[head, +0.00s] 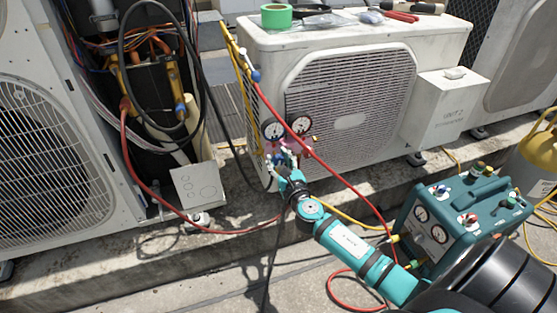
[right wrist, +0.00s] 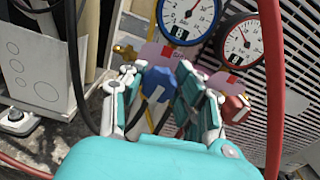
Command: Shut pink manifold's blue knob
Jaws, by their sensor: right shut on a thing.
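The pink manifold (head: 298,144) hangs in front of the white condenser's grille, with two round gauges on top. In the right wrist view its pink body (right wrist: 160,55) shows behind my fingers, under a blue-rimmed gauge (right wrist: 188,18) and a red-rimmed gauge (right wrist: 243,42). My right gripper (head: 285,161) is shut on the blue knob (right wrist: 157,84), one finger on each side. A red knob (right wrist: 236,108) sits just right of the right finger. The fingers hide part of the manifold. My left gripper is not in view.
A red hose (head: 325,165) crosses close above my right gripper. A yellow hose runs behind my arm. A teal recovery machine (head: 462,220) stands to the right. The white condenser (head: 350,95) bears tape and tools. An opened unit with cables (head: 155,80) stands left.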

